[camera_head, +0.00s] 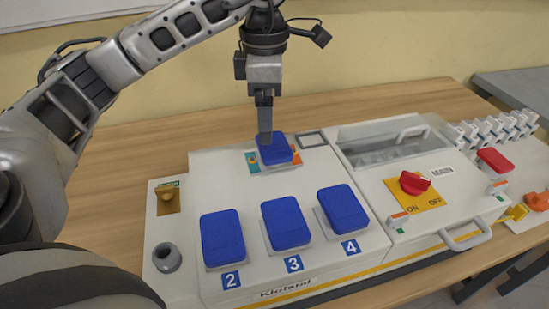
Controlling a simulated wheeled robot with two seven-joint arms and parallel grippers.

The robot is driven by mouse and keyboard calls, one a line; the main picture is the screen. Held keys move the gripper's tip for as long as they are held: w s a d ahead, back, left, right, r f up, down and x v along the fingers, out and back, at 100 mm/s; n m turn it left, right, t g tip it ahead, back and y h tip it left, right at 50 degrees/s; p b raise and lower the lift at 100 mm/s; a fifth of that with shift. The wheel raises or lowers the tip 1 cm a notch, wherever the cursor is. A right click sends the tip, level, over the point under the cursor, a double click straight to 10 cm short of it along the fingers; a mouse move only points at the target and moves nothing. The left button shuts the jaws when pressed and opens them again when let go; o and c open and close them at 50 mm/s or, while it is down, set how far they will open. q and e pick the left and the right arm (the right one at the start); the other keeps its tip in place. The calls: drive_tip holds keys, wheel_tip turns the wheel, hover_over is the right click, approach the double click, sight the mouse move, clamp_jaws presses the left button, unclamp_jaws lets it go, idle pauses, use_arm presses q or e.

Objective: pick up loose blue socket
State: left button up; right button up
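A blue socket (278,153) sits at the back of the white panel, on a patch with orange and teal markings. Three more blue sockets, over labels 2 (222,237), 3 (286,223) and 4 (343,208), sit in a front row on the panel. My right gripper is not in view.
The white panel (180,239) stands on a wooden table (122,160). To its right are a clear-lidded compartment (390,145), a red rotary switch (413,183) on a yellow plate, a handle (467,238) and a row of white clips (497,128). A grey knob (167,257) is at front left.

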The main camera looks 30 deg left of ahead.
sight(273, 143)
use_arm(q)
wheel_tip(273, 143, down, 4)
drive_tip(key=shift+r, duration=0.25)
drive_tip(key=shift+w+d+f+p, duration=0.15)
drive_tip(key=shift+f+p, duration=0.1)
drive_tip(key=shift+f, duration=0.65)
drive_tip(key=shift+w+d+f+p, duration=0.15)
drive_tip(key=shift+f+p, duration=0.1)
drive_tip(key=shift+f, duration=0.7)
drive_tip(key=shift+w+d+f+p, duration=0.15)
drive_tip(key=shift+f+p, duration=0.1)
drive_tip(key=shift+f, duration=0.65)
drive_tip(key=shift+s, duration=0.1)
drive_tip(key=shift+c, duration=0.3)
drive_tip(key=c, duration=1.1)
